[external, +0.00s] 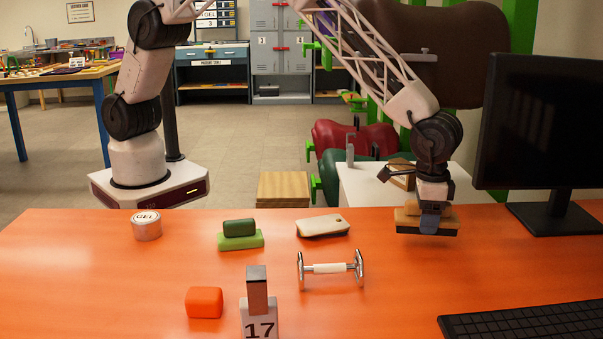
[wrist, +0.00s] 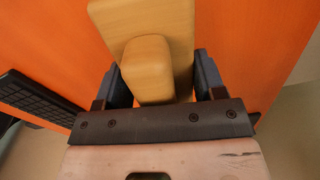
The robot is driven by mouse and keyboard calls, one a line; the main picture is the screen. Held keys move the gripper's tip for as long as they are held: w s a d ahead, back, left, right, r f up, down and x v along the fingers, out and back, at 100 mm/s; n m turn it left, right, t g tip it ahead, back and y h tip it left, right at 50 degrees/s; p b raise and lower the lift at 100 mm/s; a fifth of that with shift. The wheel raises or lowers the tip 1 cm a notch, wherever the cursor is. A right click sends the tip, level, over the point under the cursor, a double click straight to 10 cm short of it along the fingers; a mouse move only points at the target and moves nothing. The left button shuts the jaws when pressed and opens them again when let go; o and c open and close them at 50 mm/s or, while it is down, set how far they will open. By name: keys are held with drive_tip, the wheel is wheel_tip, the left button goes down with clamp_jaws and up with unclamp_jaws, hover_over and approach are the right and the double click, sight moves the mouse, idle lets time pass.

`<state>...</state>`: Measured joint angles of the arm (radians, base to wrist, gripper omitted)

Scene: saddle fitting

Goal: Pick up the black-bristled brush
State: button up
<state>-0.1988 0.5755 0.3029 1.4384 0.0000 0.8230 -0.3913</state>
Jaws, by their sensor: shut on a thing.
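My gripper (external: 430,217) is at the right rear of the orange table, pointing down. Its jaws are shut on a wooden brush (external: 408,215), gripping the raised block on its back. In the wrist view the wooden brush (wrist: 178,20) shows its tan block and wider board between the two dark fingers of my gripper (wrist: 160,75).
A monitor (external: 540,120) and keyboard (external: 525,318) are right.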

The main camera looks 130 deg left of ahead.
drive_tip(key=s+d, duration=0.1)
drive_tip(key=s, duration=0.4)
drive_tip(key=s+d, duration=0.1)
drive_tip(key=s, duration=0.4)
drive_tip(key=s+d+r, duration=0.1)
drive_tip(key=s, duration=0.4)
drive_tip(key=shift+s+r, duration=0.1)
drive_tip(key=shift+s, duration=0.2)
idle(0.4)
